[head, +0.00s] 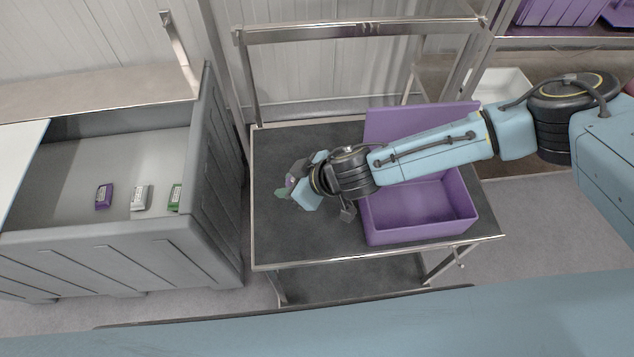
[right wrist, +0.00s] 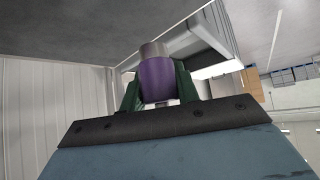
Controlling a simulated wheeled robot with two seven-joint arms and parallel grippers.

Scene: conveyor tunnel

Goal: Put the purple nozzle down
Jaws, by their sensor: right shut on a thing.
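The purple nozzle (right wrist: 157,80) shows in the right wrist view, with a grey cylindrical end. My right gripper (right wrist: 157,90) is shut on it, with a green finger on each side. In the head view my right gripper (head: 287,189) is over the left part of the dark cart top (head: 300,238), and only a small bit of the nozzle (head: 291,180) shows there. The arm hides the rest. I cannot tell whether the nozzle touches the cart top. My left gripper is not in view.
An open purple box (head: 418,235) with its lid up stands on the cart's right side, under my right arm. A grey bin (head: 120,255) at the left holds a few small packs (head: 104,196). The cart top's front left is clear. A metal rail (head: 360,30) runs behind.

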